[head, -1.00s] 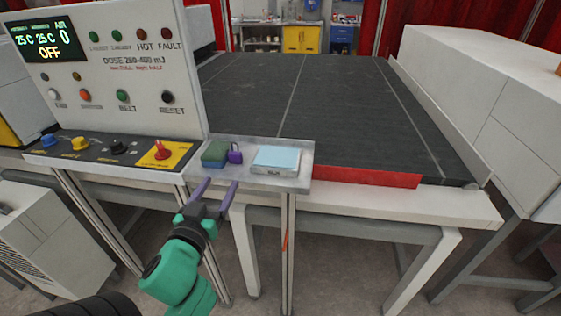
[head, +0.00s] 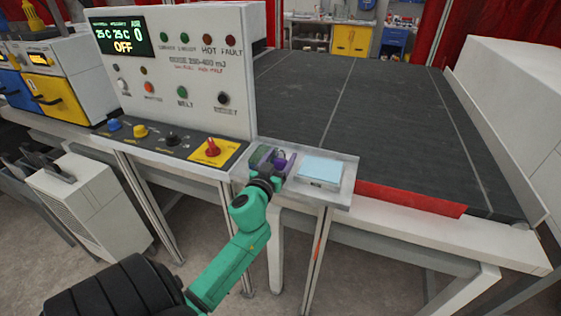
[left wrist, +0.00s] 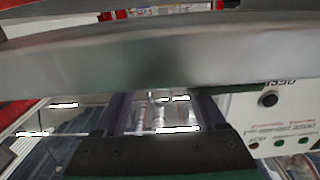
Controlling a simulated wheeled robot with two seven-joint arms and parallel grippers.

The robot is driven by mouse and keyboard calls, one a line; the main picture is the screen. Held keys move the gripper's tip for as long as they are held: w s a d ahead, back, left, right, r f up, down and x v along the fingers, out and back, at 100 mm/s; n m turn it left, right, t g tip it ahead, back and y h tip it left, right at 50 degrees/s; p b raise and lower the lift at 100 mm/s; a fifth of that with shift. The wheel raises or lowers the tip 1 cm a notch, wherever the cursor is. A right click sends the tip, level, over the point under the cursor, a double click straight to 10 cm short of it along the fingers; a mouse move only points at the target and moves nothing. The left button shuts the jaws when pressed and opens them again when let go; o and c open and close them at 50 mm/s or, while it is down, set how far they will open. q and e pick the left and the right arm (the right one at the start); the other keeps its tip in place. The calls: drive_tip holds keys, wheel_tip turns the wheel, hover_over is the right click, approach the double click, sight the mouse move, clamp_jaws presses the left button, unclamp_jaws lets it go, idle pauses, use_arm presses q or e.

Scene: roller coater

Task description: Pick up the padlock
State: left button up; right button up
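The small purple padlock (head: 280,161) lies on the grey shelf (head: 343,182) at the front of the machine, in the head view. My left gripper (head: 273,156) is at the shelf, with its purple fingers close around the padlock's place. In the left wrist view the fingers (left wrist: 165,112) stand apart, and the shelf's metal edge crosses in front of them. I cannot make out the padlock there, and contact cannot be told. My right gripper is not in view.
A pale blue pad (head: 321,170) lies on the shelf to the right of the padlock. The control panel with a red knob (head: 212,148) stands to the left. A dark belt (head: 370,110) stretches behind.

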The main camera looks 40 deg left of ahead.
use_arm(q)
drive_tip(key=shift+s+d+r, duration=0.1)
drive_tip(key=shift+s+d, duration=0.1)
clamp_jaws()
drive_tip(key=shift+a, duration=0.1)
wheel_tip(320, 180, up, 8)
drive_tip(key=shift+w+p, duration=0.1)
drive_tip(key=shift+p, duration=1.15)
wheel_tip(320, 180, up, 12)
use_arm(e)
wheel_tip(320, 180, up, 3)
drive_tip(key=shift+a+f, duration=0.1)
